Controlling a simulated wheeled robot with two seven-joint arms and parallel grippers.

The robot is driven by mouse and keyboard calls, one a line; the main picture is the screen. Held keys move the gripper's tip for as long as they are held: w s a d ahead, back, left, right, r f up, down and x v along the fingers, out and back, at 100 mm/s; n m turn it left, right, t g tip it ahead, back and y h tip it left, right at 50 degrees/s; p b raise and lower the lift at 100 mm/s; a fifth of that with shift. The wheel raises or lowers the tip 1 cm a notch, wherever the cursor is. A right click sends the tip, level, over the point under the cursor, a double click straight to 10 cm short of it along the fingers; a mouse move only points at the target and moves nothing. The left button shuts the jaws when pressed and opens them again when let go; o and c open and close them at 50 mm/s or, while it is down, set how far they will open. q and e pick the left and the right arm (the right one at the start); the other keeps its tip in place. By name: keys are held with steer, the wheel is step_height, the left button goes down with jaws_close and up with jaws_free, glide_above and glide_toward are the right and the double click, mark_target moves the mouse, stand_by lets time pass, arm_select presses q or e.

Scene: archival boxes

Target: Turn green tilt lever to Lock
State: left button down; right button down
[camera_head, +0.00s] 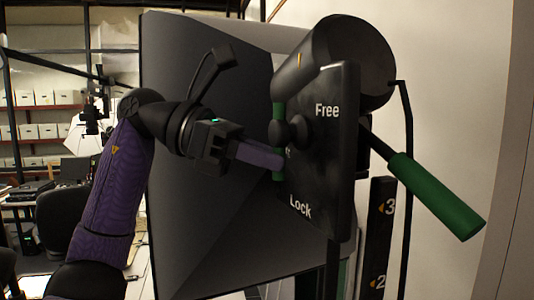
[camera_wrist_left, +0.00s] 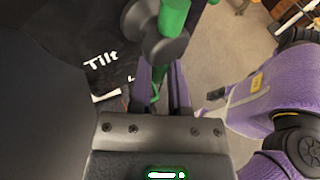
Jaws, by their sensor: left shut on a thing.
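The green tilt lever (camera_head: 278,106) stands near upright at the left edge of a black panel (camera_head: 329,165) marked "Free" above and "Lock" below. It turns about a round black knob (camera_head: 290,132). My left gripper (camera_head: 277,160), with purple fingers, is shut on the lever's lower part, below the knob. The panel there reads "Tilt" (camera_wrist_left: 101,61). The fingers partly hide the lever's lower part. My right gripper is out of view.
A second green handle (camera_head: 437,196) sticks out to the lower right of the panel. A large dark softbox-like hood (camera_head: 215,220) stands behind my gripper. A black post with numbers (camera_head: 379,235) rises below the handle. Shelves with boxes (camera_head: 40,98) are far left.

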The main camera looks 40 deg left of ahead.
arm_select(q)
steer(key=c, duration=0.6)
jaws_free()
steer(key=shift+a, duration=0.1)
steer(key=v, duration=1)
steer(key=shift+f+p, duration=0.15)
steer(key=shift+p, duration=0.25)
